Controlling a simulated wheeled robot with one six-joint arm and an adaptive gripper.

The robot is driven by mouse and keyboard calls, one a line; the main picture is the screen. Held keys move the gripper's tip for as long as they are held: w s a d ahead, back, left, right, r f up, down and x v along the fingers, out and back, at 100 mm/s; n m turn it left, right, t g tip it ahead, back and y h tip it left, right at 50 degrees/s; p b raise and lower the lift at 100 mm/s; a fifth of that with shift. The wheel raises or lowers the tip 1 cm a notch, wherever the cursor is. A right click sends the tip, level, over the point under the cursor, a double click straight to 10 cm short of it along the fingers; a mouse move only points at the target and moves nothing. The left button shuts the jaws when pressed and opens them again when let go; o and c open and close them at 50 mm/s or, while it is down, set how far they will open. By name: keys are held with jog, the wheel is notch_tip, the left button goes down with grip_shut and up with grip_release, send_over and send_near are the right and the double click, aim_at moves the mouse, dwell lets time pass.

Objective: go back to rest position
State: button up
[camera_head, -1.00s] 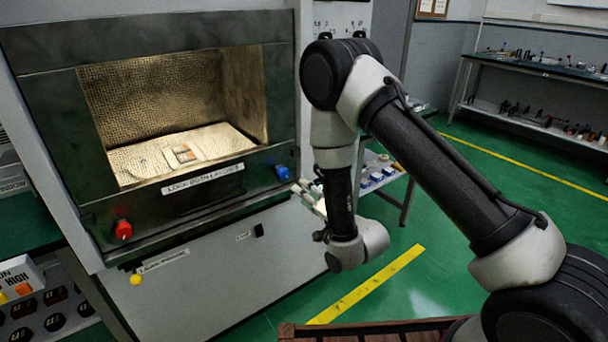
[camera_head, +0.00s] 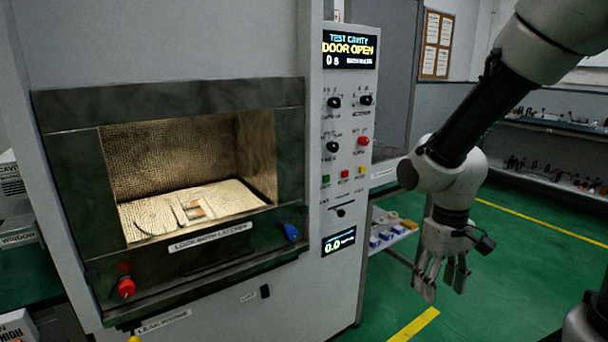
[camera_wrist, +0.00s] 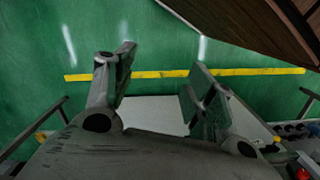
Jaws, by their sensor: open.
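My gripper (camera_head: 442,278) hangs fingers-down to the right of the microwave generator's control panel, over the green floor, apart from everything. In the wrist view my gripper (camera_wrist: 160,80) shows its two fingers spread with nothing between them. The microwave generator (camera_head: 175,60) stands at the left with its cavity open and lit. A small flat piece (camera_head: 194,209) lies on the cavity floor. The panel display (camera_head: 349,48) reads "DOOR OPEN".
A red knob (camera_head: 126,288) and a blue knob (camera_head: 291,231) sit below the cavity opening. A low shelf with small blue and yellow items (camera_head: 384,236) stands behind my gripper. Green floor (camera_head: 500,300) is clear.

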jog(key=s+d+r+m+t, duration=0.1)
jog(key=s+d+r, duration=0.3)
jog(key=r, duration=0.4)
jog(key=s+d+r+m+t, duration=0.2)
jog(key=s+d+r+t, duration=0.2)
jog(key=r, duration=0.4)
jog(key=shift+d+r, duration=0.15)
jog(key=shift+d, duration=0.35)
